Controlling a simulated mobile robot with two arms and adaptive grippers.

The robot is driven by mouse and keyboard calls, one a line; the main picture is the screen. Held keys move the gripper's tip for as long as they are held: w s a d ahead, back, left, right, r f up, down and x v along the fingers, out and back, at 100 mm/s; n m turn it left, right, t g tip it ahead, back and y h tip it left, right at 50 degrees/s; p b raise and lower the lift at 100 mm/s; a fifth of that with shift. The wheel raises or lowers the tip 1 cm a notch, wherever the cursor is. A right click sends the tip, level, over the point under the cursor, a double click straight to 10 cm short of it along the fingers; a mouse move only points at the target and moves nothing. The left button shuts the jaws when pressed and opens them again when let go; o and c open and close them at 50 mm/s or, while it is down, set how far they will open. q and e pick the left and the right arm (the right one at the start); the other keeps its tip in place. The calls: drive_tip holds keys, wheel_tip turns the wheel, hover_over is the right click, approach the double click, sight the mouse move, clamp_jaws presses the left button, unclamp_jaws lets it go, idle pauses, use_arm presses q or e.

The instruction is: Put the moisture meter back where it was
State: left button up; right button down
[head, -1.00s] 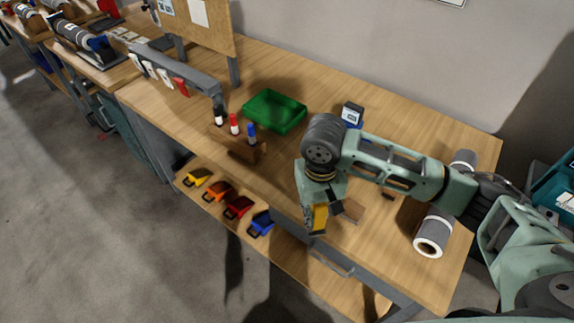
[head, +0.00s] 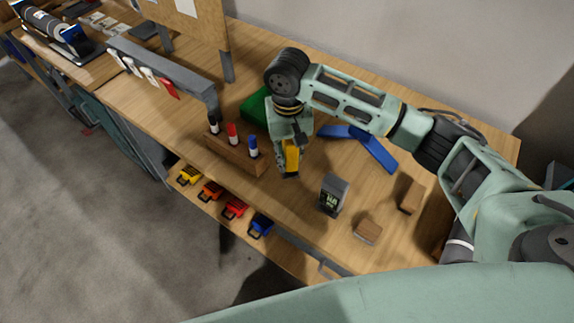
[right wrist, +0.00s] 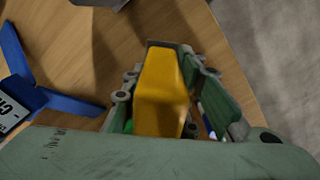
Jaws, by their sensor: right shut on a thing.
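The yellow moisture meter (head: 291,155) is in my right gripper (head: 287,172), held above the workbench just right of the marker block. In the right wrist view the meter (right wrist: 160,92) sits between the two fingers of the right gripper (right wrist: 172,88), which is shut on it. A blue angled holder (head: 372,150) lies on the bench to the right, partly behind my right arm. In the right wrist view the blue holder (right wrist: 62,103) is at left, beside a partly cut-off white label. My left gripper is not in view.
A wooden block (head: 235,152) holds black, red and blue markers. A green tray (head: 254,107) is partly hidden behind my gripper. A grey device with a display (head: 333,195) and small wooden blocks (head: 367,231) stand on the right. Coloured clips (head: 235,208) sit on the lower shelf.

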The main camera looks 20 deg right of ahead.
sight(290, 141)
drive_tip(key=f, duration=0.1)
drive_tip(key=s+f, duration=0.1)
drive_tip(key=shift+f, duration=0.4)
drive_tip(key=f, duration=0.2)
drive_tip(key=shift+w+f+p, duration=0.25)
drive_tip(key=shift+f+p, duration=0.05)
drive_tip(key=shift+p, duration=0.1)
drive_tip(key=shift+f, duration=0.6)
drive_tip(key=c, duration=1.4)
unclamp_jaws()
drive_tip(key=shift+f, duration=0.1)
drive_tip(key=shift+r, duration=0.25)
wheel_tip(290, 141, up, 10)
drive_tip(key=shift+w+a+r+b, duration=0.1)
drive_tip(key=shift+r+b, duration=0.15)
drive_tip(key=shift+b, duration=0.7)
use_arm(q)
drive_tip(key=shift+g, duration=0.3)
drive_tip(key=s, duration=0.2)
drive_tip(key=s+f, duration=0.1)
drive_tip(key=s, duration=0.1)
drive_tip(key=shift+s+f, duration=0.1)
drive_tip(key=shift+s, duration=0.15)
use_arm(e)
drive_tip(key=shift+r, duration=0.65)
drive_tip(key=shift+f, duration=0.1)
